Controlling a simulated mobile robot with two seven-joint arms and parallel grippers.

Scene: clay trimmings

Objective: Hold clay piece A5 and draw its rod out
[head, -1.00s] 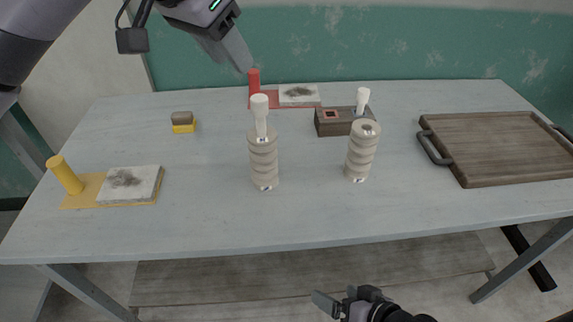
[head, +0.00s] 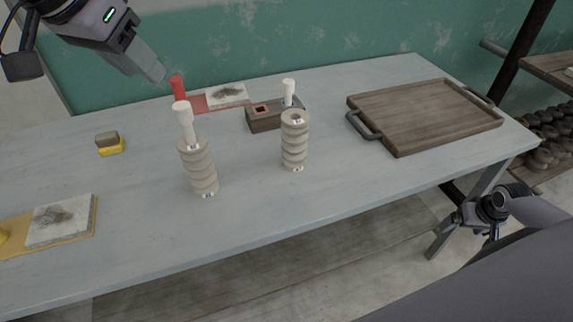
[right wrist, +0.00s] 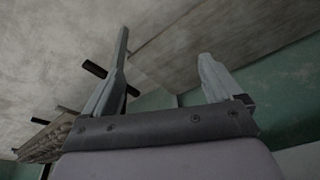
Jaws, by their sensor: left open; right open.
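Two ribbed beige clay pieces stand upright on the table. The left clay piece (head: 199,172) has a white rod (head: 184,119) sticking up out of its top. The right clay piece (head: 294,146) has no rod showing above its top. Both carry small labels too small to read, so I cannot tell which is A5. My left gripper (head: 154,70) is open and empty, above the table's back left, apart from the clay. My right gripper (head: 471,217) is open and empty off the table's front right edge; its spread fingers show in the right wrist view (right wrist: 165,75).
A dark block (head: 262,117) with a square hole and a white upright peg (head: 288,92) stands behind the clay. A wooden tray (head: 425,117) lies right. Red (head: 195,103) and yellow (head: 88,225) boards hold smudged slabs. A yellow-based sponge (head: 110,146) sits left.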

